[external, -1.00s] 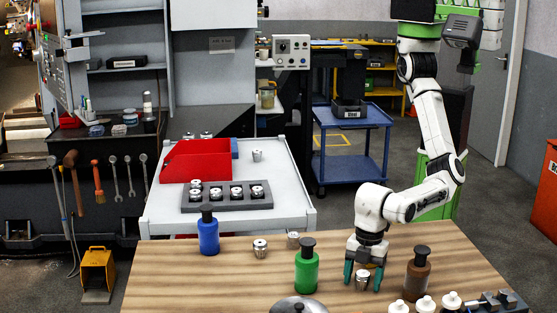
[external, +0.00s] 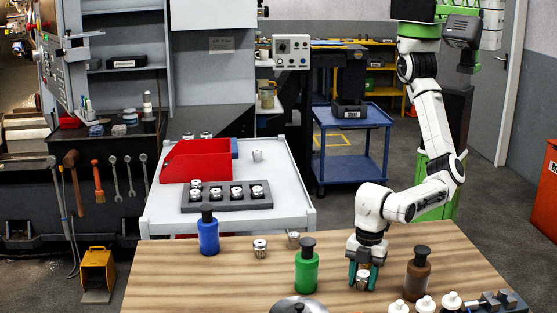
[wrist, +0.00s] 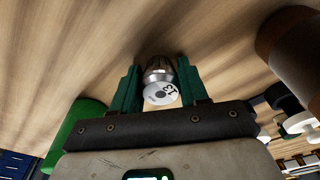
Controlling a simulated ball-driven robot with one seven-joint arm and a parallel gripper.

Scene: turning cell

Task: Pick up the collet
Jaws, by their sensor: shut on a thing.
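A small metal collet (external: 363,280) stands on the wooden table between the green fingers of my gripper (external: 363,277). In the wrist view the collet (wrist: 160,82) shows a white face marked "13", with the fingers (wrist: 160,88) closed on its two sides. Two similar metal collets stand on the table to the left, one (external: 260,248) apart from the other (external: 293,240). I cannot tell any gap between the held collet and the table.
A green bottle (external: 307,270) stands left of my gripper and a brown bottle (external: 418,275) right of it. A blue bottle (external: 209,235) is farther left. White-topped bottles (external: 425,304) are at the front right. A grey cart (external: 290,205) with a collet rack (external: 226,206) is behind.

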